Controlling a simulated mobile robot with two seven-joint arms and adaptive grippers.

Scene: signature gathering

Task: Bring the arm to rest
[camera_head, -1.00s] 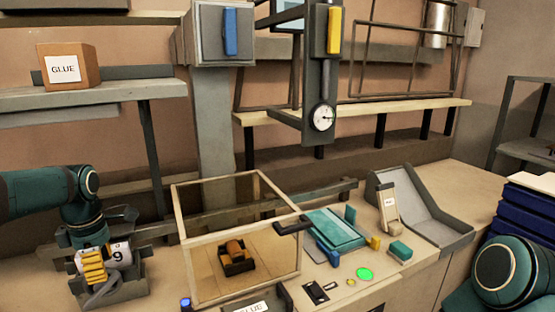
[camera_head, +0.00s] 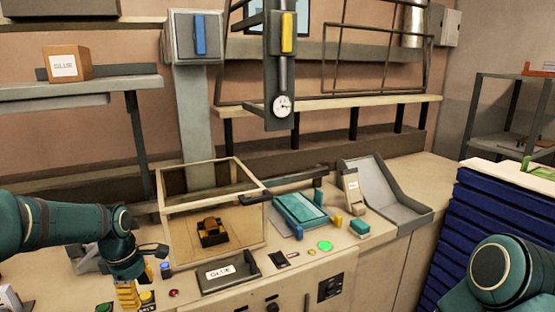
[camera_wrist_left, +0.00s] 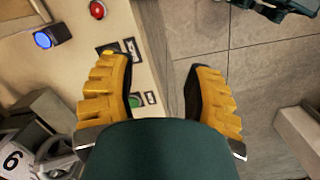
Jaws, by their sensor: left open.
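My left arm comes in from the left in the head view. Its gripper (camera_head: 128,296) hangs down at the front edge of the bench, beside the push buttons, with yellow ribbed fingers. In the left wrist view the gripper (camera_wrist_left: 160,88) is open, its two fingers well apart and nothing between them. Below it are the bench front and the floor (camera_wrist_left: 265,80). My right arm shows at the lower right of the head view; its gripper is out of the picture.
A white numbered piece (camera_wrist_left: 14,157) lies close to the left finger's side. A blue button (camera_wrist_left: 43,39) and a red button (camera_wrist_left: 97,9) sit on the bench. A clear framed box (camera_head: 210,205), a GLUE tray (camera_head: 228,276) and stacked blue trays (camera_head: 490,225) stand further right.

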